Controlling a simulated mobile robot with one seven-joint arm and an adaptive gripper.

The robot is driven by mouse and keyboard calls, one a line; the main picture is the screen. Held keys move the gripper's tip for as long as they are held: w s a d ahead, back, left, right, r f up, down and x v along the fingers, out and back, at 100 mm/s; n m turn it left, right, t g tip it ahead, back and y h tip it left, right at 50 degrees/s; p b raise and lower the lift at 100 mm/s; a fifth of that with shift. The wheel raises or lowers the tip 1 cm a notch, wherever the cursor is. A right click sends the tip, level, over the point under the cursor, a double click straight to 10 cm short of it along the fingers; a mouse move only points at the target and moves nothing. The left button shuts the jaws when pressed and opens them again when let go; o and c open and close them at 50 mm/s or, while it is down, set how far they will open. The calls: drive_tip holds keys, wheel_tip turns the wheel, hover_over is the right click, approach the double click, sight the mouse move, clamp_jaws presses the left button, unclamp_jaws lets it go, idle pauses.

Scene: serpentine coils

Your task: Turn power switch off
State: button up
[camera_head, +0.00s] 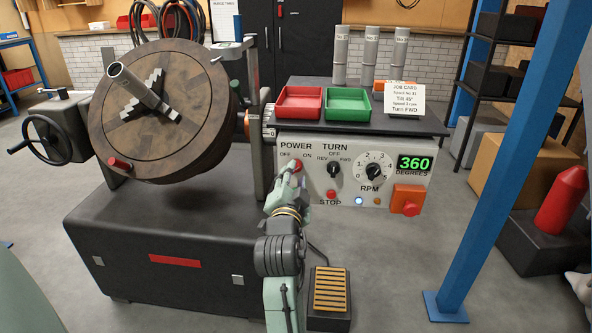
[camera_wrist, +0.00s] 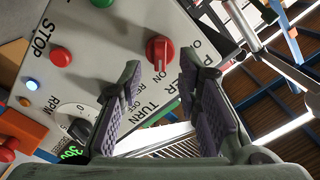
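The red power switch (camera_head: 298,166) sits at the upper left of the light control panel (camera_head: 383,200), between the OFF and ON labels. In the wrist view the red switch (camera_wrist: 159,50) shows beyond the fingertips, its raised grip seeming to point toward ON. My gripper (camera_head: 287,182) is at the panel's left side, just below and in front of the switch. In the wrist view my gripper (camera_wrist: 160,70) is open, with one finger on each side of the switch and a gap between them. Contact with the switch does not show.
Right of the switch are the black TURN knob (camera_head: 333,169), the red STOP button (camera_head: 331,194), the RPM dial (camera_head: 374,172) and an orange box with a red button (camera_head: 408,200). The large round positioner table (camera_head: 180,140) stands left. A foot pedal (camera_head: 330,290) lies below.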

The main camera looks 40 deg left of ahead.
drive_tip(key=shift+x, duration=1.4)
drive_tip(key=shift+c, duration=0.3)
clamp_jaws()
